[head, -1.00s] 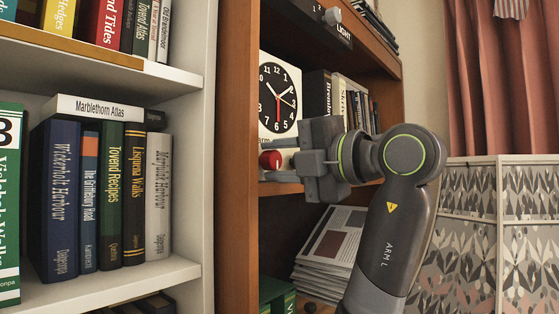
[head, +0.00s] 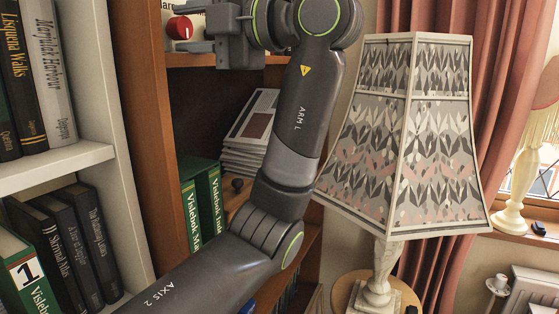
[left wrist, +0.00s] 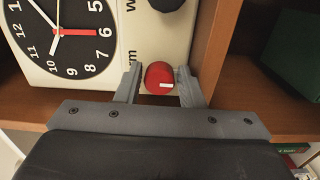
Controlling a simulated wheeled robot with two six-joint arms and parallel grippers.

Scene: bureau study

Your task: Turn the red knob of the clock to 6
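The clock (left wrist: 120,60) has a white front and a black dial (left wrist: 58,35). In the left wrist view it appears turned on its side. Its thin red hand (left wrist: 78,32) points at the 6. The red knob (left wrist: 160,75), with a white mark, is on the front below the dial; it also shows in the head view (head: 180,28). My left gripper (left wrist: 160,84) is open, with one finger on each side of the knob. The right finger looks very close to it; I cannot tell whether it touches. In the head view the clock is mostly out of frame. My right gripper is not in view.
A black knob (left wrist: 167,3) is on the same clock front. The wooden shelf (head: 190,60) runs under the clock. Below are stacked papers (head: 250,130) and green books (head: 205,200). A patterned lamp (head: 400,130) stands right of my left arm.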

